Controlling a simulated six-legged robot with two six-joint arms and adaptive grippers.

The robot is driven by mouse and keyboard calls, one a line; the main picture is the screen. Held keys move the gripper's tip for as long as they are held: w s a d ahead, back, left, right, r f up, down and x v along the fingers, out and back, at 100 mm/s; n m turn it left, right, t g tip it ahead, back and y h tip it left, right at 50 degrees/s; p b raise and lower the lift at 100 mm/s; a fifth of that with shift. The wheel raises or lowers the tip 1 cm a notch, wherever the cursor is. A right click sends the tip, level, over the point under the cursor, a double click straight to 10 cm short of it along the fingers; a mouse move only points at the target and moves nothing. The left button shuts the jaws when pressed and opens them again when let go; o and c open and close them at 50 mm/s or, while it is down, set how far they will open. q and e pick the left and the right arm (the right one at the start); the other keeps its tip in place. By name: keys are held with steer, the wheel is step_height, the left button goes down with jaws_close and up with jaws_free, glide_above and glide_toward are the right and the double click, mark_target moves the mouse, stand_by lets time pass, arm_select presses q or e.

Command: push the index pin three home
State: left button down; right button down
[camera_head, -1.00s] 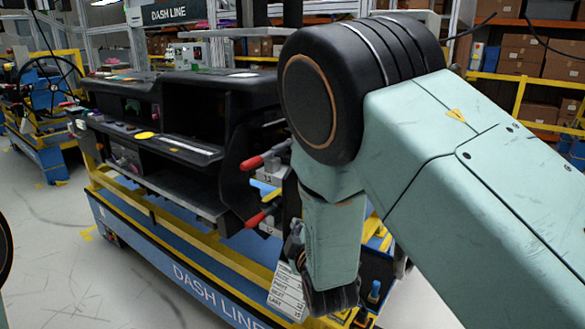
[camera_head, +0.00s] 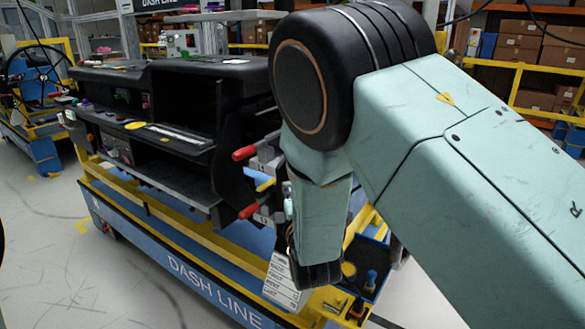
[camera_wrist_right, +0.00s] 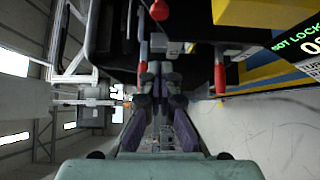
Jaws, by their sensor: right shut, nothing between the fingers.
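The black dashboard module (camera_head: 215,70) sits on a blue and yellow cart. Two red-tipped handles stick out at its right end, an upper one (camera_head: 244,153) and a lower one (camera_head: 249,211), with small white labels beside them. Red handles also show in the right wrist view, at the top (camera_wrist_right: 159,10) and right of the fingers (camera_wrist_right: 220,78). My left gripper is out of view.
The cart's yellow rail (camera_head: 190,232) runs along its front, with a white printed card (camera_head: 281,281) hanging near its right end. A dark tray (camera_head: 368,262) with small parts is beside my right wrist. Grey floor lies clear at the front left.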

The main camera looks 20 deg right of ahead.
steer(key=w+d+b, duration=0.2)
steer(key=w+d, duration=0.4)
steer(key=w, duration=0.6)
steer(key=shift+w, duration=0.4)
steer(key=shift+d+r, duration=0.1)
steer(key=shift+d, duration=0.05)
stand_by(0.3)
